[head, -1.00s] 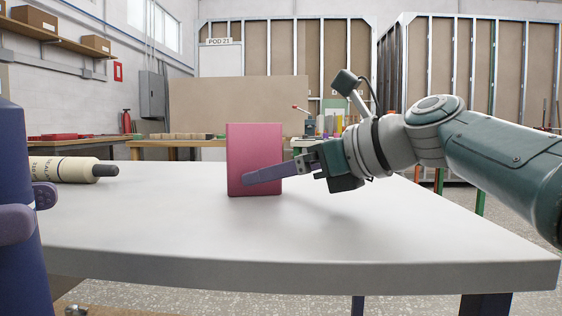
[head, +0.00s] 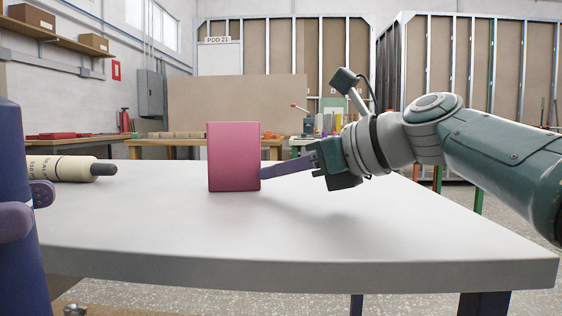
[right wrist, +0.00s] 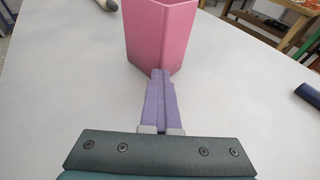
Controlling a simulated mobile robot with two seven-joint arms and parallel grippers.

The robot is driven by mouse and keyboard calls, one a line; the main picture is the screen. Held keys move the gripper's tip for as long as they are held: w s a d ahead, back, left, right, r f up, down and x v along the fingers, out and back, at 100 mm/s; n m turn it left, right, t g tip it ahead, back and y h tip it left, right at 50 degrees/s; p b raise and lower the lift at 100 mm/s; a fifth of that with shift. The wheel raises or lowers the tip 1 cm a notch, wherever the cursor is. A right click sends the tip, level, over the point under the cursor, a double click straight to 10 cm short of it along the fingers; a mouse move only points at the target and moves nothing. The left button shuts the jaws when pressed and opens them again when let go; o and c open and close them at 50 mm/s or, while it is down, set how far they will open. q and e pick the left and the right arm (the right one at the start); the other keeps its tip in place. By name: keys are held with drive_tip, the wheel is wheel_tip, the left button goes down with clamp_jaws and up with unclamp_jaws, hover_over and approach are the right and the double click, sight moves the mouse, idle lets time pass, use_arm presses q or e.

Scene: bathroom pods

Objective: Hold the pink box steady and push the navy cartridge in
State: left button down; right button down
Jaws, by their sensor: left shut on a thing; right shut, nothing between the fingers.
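The pink box (head: 234,157) stands upright on the white table in the head view; it also shows at the top of the right wrist view (right wrist: 158,33). My right gripper (head: 264,170) is shut and empty, its purple fingers pointing left at the box's right side. In the right wrist view, its fingertips (right wrist: 160,73) meet a lower vertical edge of the box; whether they press on it I cannot tell. A dark navy cylinder (right wrist: 308,95), possibly the navy cartridge, lies at the right edge of that view. No slot shows on the box.
A cream cylinder (head: 62,169) with a dark tip lies on the table at the left. The white tabletop (head: 330,225) in front of the box is clear.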

unclamp_jaws()
idle(0.8)
